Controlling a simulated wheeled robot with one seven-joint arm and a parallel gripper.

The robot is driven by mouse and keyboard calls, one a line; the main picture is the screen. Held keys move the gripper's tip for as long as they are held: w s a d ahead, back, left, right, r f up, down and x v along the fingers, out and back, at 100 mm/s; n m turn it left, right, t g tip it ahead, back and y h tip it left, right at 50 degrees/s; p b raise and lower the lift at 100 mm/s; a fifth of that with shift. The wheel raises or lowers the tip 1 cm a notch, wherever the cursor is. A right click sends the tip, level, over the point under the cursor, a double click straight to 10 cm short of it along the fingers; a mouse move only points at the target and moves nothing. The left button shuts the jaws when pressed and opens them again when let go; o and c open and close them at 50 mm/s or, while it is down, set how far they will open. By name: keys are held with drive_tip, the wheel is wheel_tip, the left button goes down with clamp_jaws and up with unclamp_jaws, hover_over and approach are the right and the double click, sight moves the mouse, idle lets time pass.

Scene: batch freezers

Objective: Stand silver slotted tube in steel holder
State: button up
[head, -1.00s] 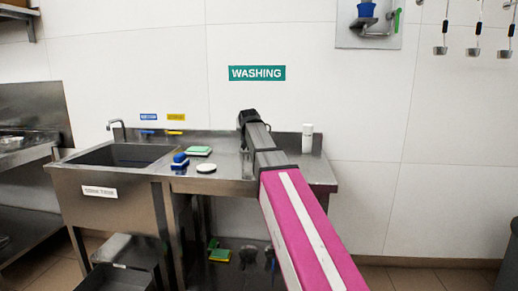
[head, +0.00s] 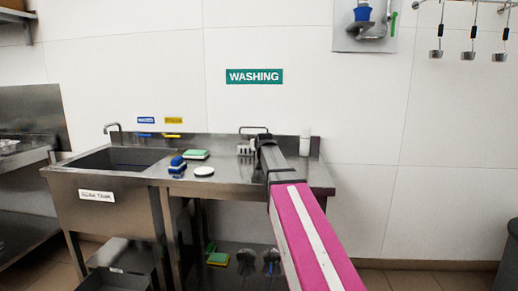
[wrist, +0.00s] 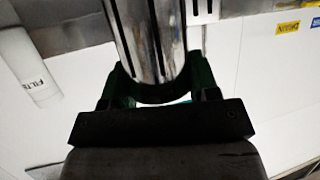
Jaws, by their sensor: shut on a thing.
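In the wrist view, the silver tube (wrist: 150,35) with dark lengthwise slots stands between the green-padded fingers of my gripper (wrist: 160,88), which is shut on it. The tube's far end runs out of the top of that view. In the head view, my gripper (head: 264,138) is over the back of the steel counter, and my arm hides the tube. A small steel holder with a thin wire handle (head: 246,147) stands just left of my gripper, partly covered by it. Whether the tube touches the holder cannot be told.
A white cylinder (head: 305,142) stands to the right on the counter (head: 318,173). A green-and-white sponge (head: 195,155), a blue brush (head: 177,164) and a white disc (head: 204,171) lie to the left. The sink (head: 110,160) is further left, and the wall (head: 270,115) is behind.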

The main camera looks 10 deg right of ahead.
drive_tip(key=o, duration=1)
